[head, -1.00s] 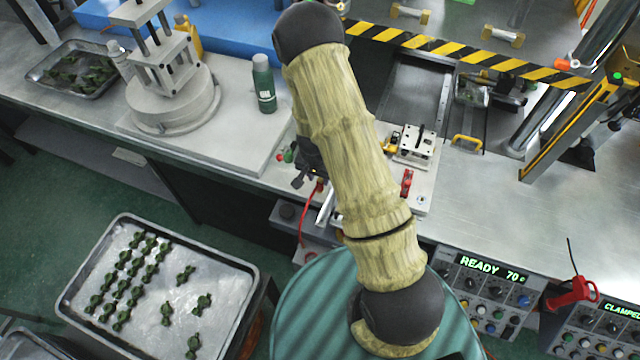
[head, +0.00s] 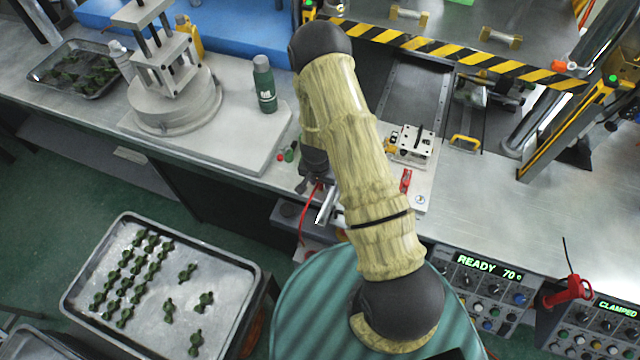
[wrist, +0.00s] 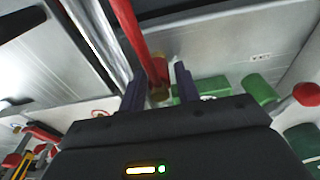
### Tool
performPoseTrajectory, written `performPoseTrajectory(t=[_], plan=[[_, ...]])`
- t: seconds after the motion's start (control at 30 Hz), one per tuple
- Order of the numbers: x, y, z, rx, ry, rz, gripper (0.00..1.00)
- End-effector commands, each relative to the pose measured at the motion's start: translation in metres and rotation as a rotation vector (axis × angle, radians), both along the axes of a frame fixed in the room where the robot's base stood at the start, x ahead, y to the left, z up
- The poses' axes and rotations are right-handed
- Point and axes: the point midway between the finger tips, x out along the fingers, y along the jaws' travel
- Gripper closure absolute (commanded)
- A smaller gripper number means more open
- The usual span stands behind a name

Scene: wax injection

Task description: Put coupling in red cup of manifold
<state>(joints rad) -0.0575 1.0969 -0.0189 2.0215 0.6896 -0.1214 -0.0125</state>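In the wrist view my gripper (wrist: 160,92) has its two dark fingers on either side of a small brass coupling (wrist: 158,96) at the end of a red hose (wrist: 128,25). A red part, possibly the red cup (wrist: 181,74), shows just behind the right finger, beside green manifold parts (wrist: 212,86). Whether the coupling touches the red part cannot be told. In the head view the red hose (head: 304,212) hangs at the bench edge. My arm hides most of the gripper and manifold there.
A green bottle (head: 264,84) stands left of my arm on a grey plate (head: 225,140). A metal fixture (head: 412,143) with a red clamp handle (head: 405,181) is to the right. A tray of green parts (head: 225,285) sits lower left. Clear bench lies far right.

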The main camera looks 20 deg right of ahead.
Motion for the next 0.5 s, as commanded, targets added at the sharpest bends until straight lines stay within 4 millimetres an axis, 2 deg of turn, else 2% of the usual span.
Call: performPoseTrajectory(t=[0.03,0.17,0.5], plan=[[0.0000,0.0000,0.0001,0.000,0.000,0.000,0.76],[0.0000,0.0000,0.0002,0.000,0.000,0.000,1.00],[0.0004,0.0001,0.0026,-0.001,-0.001,0.000,1.00]])
